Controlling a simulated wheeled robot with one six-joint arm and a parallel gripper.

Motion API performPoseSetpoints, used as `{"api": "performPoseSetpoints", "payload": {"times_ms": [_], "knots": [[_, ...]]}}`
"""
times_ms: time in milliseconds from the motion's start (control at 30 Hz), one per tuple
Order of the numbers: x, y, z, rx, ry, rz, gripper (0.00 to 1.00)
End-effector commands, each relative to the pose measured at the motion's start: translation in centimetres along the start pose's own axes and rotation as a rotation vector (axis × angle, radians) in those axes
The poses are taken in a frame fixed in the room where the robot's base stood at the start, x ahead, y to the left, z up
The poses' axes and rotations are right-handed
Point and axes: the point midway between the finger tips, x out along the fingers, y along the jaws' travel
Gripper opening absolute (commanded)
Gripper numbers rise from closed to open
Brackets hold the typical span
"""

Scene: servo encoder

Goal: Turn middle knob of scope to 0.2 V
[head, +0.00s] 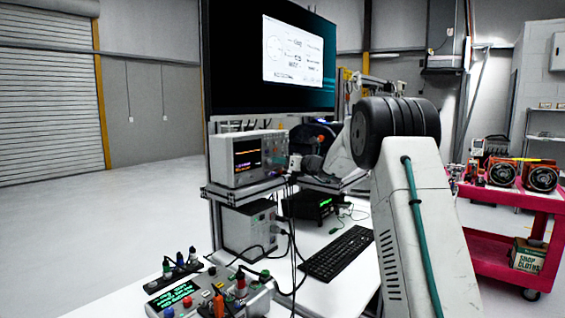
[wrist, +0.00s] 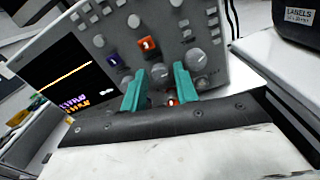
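The oscilloscope (head: 247,157) stands on a raised shelf, its lit screen facing right; in the wrist view its panel fills the upper left and looks tilted. Its screen (wrist: 65,75) shows an orange-yellow trace with purple and orange text too small to read. In the wrist view several knobs sit on the panel. One grey knob (wrist: 160,71) lies between the fingertips of my gripper (wrist: 160,76). The two teal fingers stand apart on either side of it, with a gap visible. Whether either finger touches it, I cannot tell. My gripper is hard to make out in the head view.
A large monitor (head: 268,60) rises behind the scope. A power unit (head: 249,228) sits below the shelf, with cables hanging in front. A keyboard (head: 338,252) and a knobbed control box (head: 208,290) lie on the bench. A pink cart (head: 512,235) stands at right.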

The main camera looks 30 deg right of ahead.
Motion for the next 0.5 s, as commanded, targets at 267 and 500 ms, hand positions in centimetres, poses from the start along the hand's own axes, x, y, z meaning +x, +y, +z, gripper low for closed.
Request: {"api": "performPoseSetpoints", "payload": {"times_ms": [267, 500], "knots": [[-0.06, -0.04, -0.02, 0.0, 0.001, 0.0, 0.0], [-0.1, -0.07, -0.02, -0.02, 0.001, -0.001, 0.0]]}}
